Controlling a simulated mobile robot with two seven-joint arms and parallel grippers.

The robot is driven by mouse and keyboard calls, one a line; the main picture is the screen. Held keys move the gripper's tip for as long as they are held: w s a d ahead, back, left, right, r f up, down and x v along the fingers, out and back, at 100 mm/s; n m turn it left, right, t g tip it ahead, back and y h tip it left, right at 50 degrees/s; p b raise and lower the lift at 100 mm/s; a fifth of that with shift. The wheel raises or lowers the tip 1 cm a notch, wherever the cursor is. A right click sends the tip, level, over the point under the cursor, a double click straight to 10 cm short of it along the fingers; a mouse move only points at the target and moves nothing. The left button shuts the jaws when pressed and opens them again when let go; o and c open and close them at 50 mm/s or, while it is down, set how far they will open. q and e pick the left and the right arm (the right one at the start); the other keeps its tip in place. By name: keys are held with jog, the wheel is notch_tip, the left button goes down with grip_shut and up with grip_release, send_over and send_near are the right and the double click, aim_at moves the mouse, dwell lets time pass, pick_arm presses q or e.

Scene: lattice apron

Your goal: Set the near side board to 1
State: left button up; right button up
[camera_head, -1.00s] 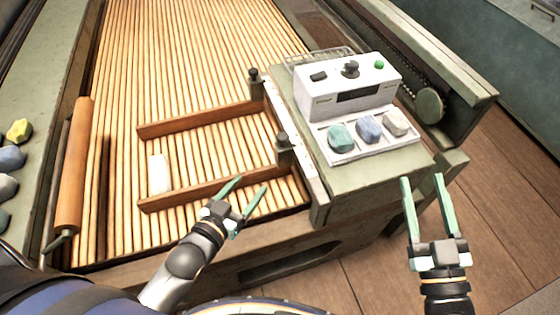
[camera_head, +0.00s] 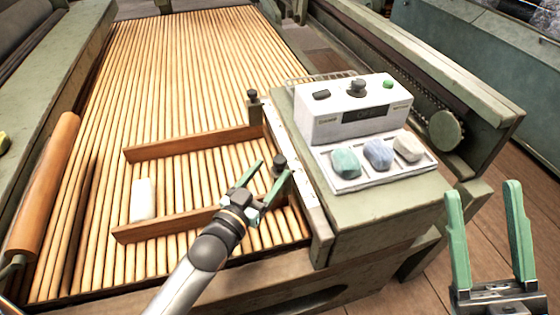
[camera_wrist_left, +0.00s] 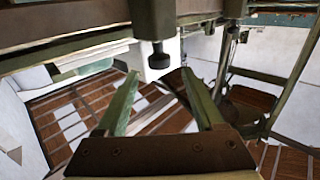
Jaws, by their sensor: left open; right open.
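The near side board (camera_head: 165,226) is a brown wooden bar lying across the slats, its right part partly hidden by my left gripper. A dark knob (camera_head: 280,163) stands on the pale metal rail near its right end. My left gripper (camera_head: 273,168) is open and empty, its green fingertips close to this knob. In the left wrist view a dark knob (camera_wrist_left: 159,58) hangs just past the gap between the open fingers (camera_wrist_left: 159,78); I cannot tell whether they touch. My right gripper (camera_head: 483,192) is open and empty at the lower right.
A far side board (camera_head: 190,143) has its own knob (camera_head: 254,105). A white block (camera_head: 143,200) lies between the boards. A white control box (camera_head: 355,120) stands right, behind a tray (camera_head: 345,185) of three stones. An orange roller (camera_head: 45,190) lies left.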

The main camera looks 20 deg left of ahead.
aim_at(277, 163)
pick_arm(q)
jog(key=shift+w+d+b, duration=0.2)
jog(key=shift+w, duration=0.7)
jog(key=shift+w+d+b, duration=0.15)
jog(key=shift+w, duration=0.75)
jog(key=shift+w+d+b, duration=0.2)
jog(key=shift+w, duration=0.7)
grip_shut()
